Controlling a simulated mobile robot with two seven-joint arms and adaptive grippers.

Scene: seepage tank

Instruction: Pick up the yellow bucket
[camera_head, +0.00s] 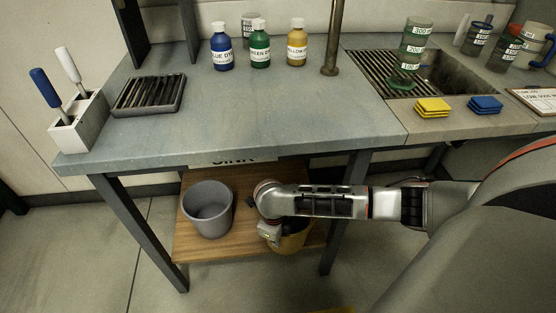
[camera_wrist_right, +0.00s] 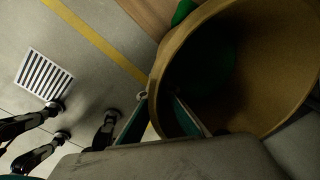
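The yellow bucket (camera_head: 292,243) stands on the wooden shelf under the sink table, partly hidden by my right arm. My right gripper (camera_head: 268,236) is at the bucket's left side in the head view. In the right wrist view the bucket (camera_wrist_right: 290,60) fills the upper right, seen into its open mouth. There the right gripper's (camera_wrist_right: 160,98) two fingers are apart, one outside and one inside the bucket's rim. I cannot tell whether either finger touches the wall. My left gripper is not in view.
A grey bucket (camera_head: 208,209) stands on the wooden shelf (camera_head: 195,255), left of my gripper. The table's front edge and legs (camera_head: 140,230) frame the shelf. The wrist view shows a floor grate (camera_wrist_right: 44,74) and green shapes by the bucket.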

